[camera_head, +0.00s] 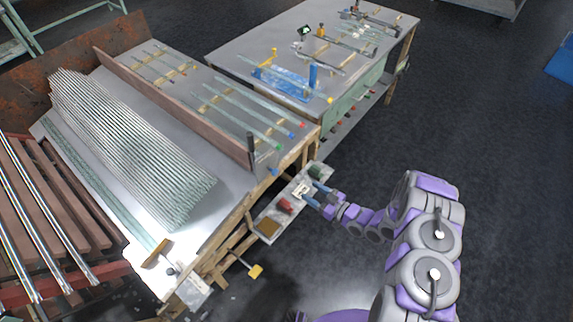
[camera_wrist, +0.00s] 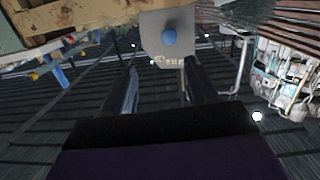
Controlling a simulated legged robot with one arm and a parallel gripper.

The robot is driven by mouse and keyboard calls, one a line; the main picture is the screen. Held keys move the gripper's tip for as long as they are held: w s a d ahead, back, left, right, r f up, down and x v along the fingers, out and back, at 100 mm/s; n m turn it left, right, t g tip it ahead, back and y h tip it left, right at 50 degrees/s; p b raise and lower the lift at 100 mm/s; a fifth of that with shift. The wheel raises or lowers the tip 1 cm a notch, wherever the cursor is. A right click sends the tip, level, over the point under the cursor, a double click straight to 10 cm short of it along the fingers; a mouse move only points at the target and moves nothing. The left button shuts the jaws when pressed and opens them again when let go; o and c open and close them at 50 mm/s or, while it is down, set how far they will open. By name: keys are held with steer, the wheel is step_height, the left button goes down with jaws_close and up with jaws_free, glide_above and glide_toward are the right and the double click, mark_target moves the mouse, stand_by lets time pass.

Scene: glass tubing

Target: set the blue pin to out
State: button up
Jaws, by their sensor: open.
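The blue pin shows in the wrist view as a round blue knob (camera_wrist: 169,38) on the face of a grey metal plate (camera_wrist: 152,28). In the head view a small blue end (camera_head: 273,171) shows at the near corner of the left table, below a dark upright bracket (camera_head: 250,146); it looks like the same pin. My gripper (camera_head: 312,193) is open and empty, to the right of and below that corner. In the wrist view its two fingers (camera_wrist: 160,72) point toward the plate, with the knob beyond them and apart from them. How far the pin sticks out is hard to tell.
The left table holds a stack of glass tubes (camera_head: 135,140) and rods with coloured ends. A low shelf (camera_head: 268,212) with red and green items lies close beside my gripper. A second table (camera_head: 255,45) stands behind. The dark floor (camera_head: 480,130) at right is clear.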

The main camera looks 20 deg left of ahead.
mark_target(277, 173)
steer(key=shift+y, duration=0.5)
steer(key=b+x, duration=0.1)
steer(key=x, duration=0.4)
steer(key=b+x, duration=0.1)
steer(key=x, duration=0.5)
steer(key=s+x, duration=0.1)
steer(key=x, duration=0.5)
steer(key=shift+a+f+b, duration=0.2)
steer(key=shift+a+b, duration=0.2)
steer(key=shift+a, duration=0.05)
jaws_close()
